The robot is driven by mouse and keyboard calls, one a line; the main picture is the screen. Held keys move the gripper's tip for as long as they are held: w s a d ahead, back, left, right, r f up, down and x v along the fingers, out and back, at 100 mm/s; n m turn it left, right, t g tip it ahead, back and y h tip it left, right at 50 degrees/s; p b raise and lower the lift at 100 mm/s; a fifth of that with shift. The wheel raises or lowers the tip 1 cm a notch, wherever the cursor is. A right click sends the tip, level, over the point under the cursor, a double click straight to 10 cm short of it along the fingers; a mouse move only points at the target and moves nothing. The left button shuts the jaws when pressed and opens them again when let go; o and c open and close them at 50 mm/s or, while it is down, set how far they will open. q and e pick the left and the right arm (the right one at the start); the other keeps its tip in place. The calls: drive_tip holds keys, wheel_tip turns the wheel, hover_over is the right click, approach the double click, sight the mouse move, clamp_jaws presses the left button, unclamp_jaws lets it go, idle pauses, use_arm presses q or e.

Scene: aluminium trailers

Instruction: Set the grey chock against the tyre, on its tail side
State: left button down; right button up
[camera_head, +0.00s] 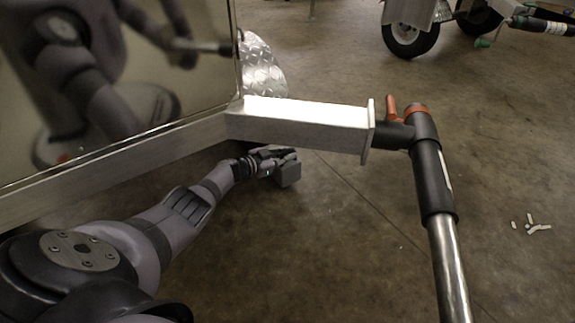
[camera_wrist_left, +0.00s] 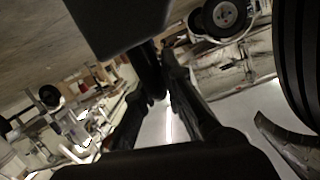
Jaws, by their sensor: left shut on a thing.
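The grey chock (camera_head: 288,171) is held at the end of my left arm, just under the trailer's square drawbar (camera_head: 300,122) in the head view. My left gripper (camera_head: 274,154) is shut on it. In the left wrist view the chock (camera_wrist_left: 115,20) is a dark block at the top, at the tips of the fingers (camera_wrist_left: 161,52). A large dark grooved tyre (camera_wrist_left: 299,55) stands at the right edge of that view, apart from the chock. The tyre is hidden in the head view. My right gripper is in neither view.
The shiny trailer side (camera_head: 190,60) is close above my left arm and mirrors my body. A tread-plate mudguard (camera_head: 263,70) shows behind. A dark post with a metal tube (camera_head: 434,190) stands right of the drawbar. Small pale pieces (camera_head: 530,226) lie on otherwise open floor.

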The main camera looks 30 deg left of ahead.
sight(287, 163)
use_arm(q)
wheel_tip(287, 163, down, 4)
drive_tip(key=b, duration=0.3)
drive_tip(key=shift+r, duration=0.35)
drive_tip(key=c, duration=2.1)
unclamp_jaws()
drive_tip(key=shift+s, duration=0.1)
drive_tip(key=o, duration=0.4)
